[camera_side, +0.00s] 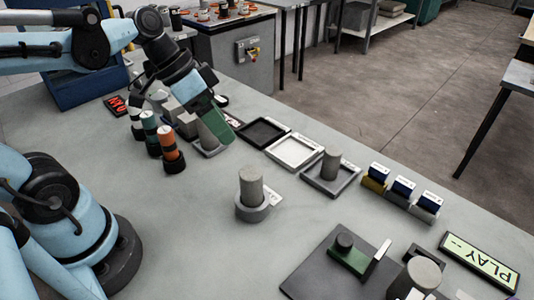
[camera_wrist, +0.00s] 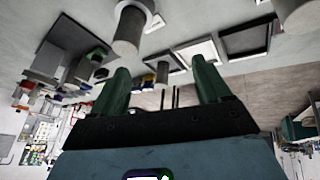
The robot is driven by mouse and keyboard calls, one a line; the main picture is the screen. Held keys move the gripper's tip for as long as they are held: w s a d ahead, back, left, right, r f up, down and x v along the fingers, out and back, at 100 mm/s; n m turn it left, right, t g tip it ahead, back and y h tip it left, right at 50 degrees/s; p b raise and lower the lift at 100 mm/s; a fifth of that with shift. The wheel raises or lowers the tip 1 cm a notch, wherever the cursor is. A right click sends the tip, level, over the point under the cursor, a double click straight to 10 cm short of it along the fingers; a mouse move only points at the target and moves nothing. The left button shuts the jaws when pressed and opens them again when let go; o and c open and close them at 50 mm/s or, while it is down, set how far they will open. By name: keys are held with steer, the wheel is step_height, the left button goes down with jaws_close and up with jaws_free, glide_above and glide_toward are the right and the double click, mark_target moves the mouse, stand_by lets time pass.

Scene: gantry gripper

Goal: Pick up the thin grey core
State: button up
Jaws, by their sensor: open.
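Several grey cylinders stand upright, and I cannot tell for sure which is the thin grey core. A slim one (camera_side: 331,161) stands on a grey tray (camera_side: 343,189); it also shows in the wrist view (camera_wrist: 162,74). Another (camera_side: 251,184) stands in a round grey holder (camera_side: 252,211); in the wrist view it is at the top (camera_wrist: 129,28). My gripper (camera_side: 222,130) is tilted down, open and empty; both green fingers (camera_wrist: 163,84) show apart.
Black (camera_side: 262,133) and white (camera_side: 294,152) trays lie right of my gripper. Orange-topped (camera_side: 169,148) and green-topped (camera_side: 150,130) posts stand left. Blue-topped blocks (camera_side: 402,188) stand right. A dark plate (camera_side: 320,275) and a wide cylinder (camera_side: 418,275) are in front.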

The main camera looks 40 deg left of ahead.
step_height(320, 180, up, 3)
steer(key=d+m+g+h, duration=0.1)
steer(key=m+g+h, duration=0.1)
steer(key=m+h, duration=0.85)
steer(key=m, duration=0.2)
glide_toward(248, 170)
steer(key=d, duration=0.4)
steer(key=shift+y, duration=0.55)
steer(key=x, duration=0.7)
steer(key=shift+w+f, duration=0.15)
steer(key=shift+f, duration=0.15)
steer(key=shift+c, duration=0.2)
